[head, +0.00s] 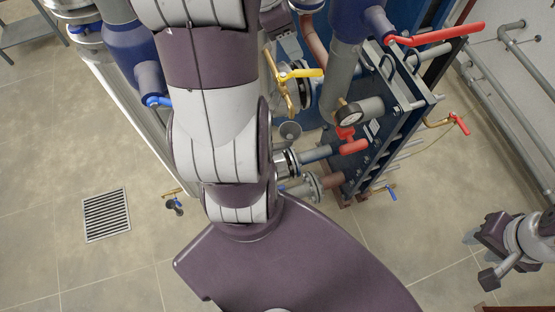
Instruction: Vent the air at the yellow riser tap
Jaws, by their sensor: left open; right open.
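The yellow tap lever (301,74) points right from a brass-coloured fitting (279,84) on the riser pipework, at the upper middle of the head view. My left gripper (284,42) shows partly at the top middle, just above the tap, beside my large arm link. Its fingertips are hard to make out, and I cannot tell whether it touches the fitting. It is open. My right gripper (482,260) is at the lower right, open and empty, over bare floor and far from the tap.
Blue lever (158,101) is at left. A floor drain (106,214) lies in open tiled floor.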

